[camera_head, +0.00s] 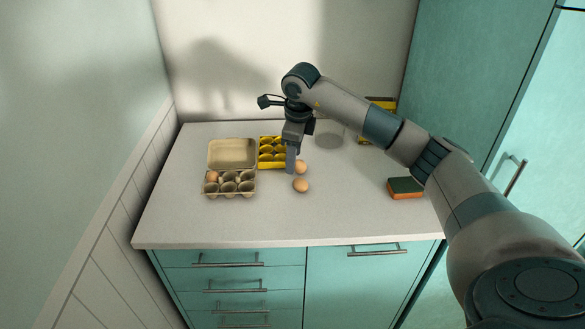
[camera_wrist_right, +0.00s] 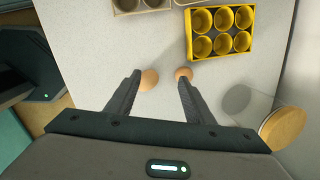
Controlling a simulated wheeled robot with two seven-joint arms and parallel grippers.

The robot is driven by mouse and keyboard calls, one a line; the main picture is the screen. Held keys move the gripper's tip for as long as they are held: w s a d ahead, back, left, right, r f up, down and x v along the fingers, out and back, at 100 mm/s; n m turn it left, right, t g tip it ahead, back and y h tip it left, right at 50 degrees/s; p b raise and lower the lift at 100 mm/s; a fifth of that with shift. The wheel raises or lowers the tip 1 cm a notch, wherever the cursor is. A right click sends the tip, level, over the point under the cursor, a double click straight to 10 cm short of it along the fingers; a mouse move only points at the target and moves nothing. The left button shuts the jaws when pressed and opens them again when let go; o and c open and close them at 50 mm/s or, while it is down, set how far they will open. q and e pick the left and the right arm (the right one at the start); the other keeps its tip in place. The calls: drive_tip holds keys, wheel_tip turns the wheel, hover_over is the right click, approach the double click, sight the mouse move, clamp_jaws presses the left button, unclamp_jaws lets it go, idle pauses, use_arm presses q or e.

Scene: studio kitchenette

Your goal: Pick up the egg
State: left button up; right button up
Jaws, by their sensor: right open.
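Two brown eggs lie on the counter, a nearer egg (camera_head: 301,185) and a farther egg (camera_head: 301,167). In the right wrist view, one egg (camera_wrist_right: 149,79) shows just inside the left finger, and another egg (camera_wrist_right: 184,73) shows at the tip of the right finger. My right gripper (camera_head: 291,170) points down beside the farther egg, close to the counter. In the wrist view its fingers (camera_wrist_right: 158,82) are apart with nothing clamped between them. I cannot tell whether a finger touches an egg. My left gripper is not in view.
An open beige carton (camera_head: 229,195) with one egg (camera_head: 212,176) stands at left. A clear jar (camera_head: 329,134) stands behind, and a sponge (camera_head: 405,188) lies at right. The front counter is clear.

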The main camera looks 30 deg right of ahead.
drive_tip(key=b+v, duration=0.1)
drive_tip(key=v, duration=0.5)
drive_tip(key=shift+r, duration=0.25)
